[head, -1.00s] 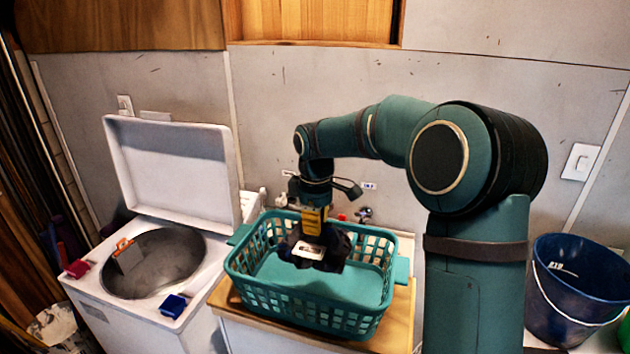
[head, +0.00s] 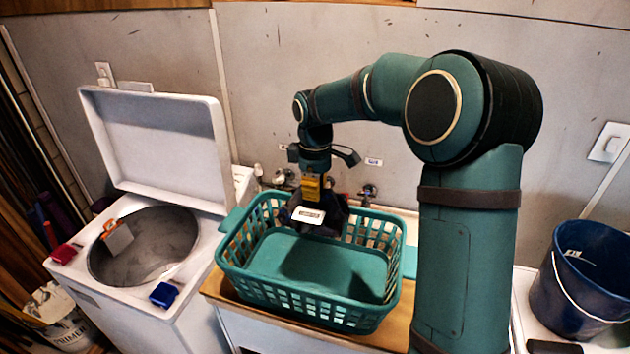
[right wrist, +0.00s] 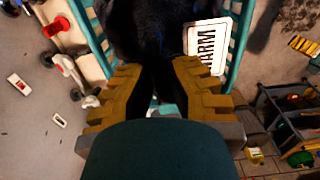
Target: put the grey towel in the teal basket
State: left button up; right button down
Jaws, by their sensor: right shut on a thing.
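The teal basket (head: 300,302) stands on a wooden board, open at the top, its visible floor bare. My right gripper (head: 314,190) is shut on a dark, nearly black cloth (head: 334,218) with a white tag. The cloth hangs over the back part of the basket, and a shadow lies on the basket floor. In the right wrist view the cloth (right wrist: 150,32) is at the fingertips (right wrist: 158,78), and its tag reads "WARM". I cannot tell whether this is the grey towel; it looks darker than grey. My left gripper is out of view.
An open white top-loading washer (head: 190,262) stands at the left, with a grey piece with an orange top (head: 117,238) at its tub. Red (head: 63,254) and blue (head: 164,294) pieces sit on its edge. Taps (head: 368,192) are behind the basket; a blue bucket (head: 585,290) is right.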

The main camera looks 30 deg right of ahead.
jog(key=shift+f, duration=0.5)
notch_tip(320, 180, down, 19)
jog(key=b, duration=1.2)
jog(key=shift+r, duration=0.15)
jog(key=c, duration=1)
grip_release()
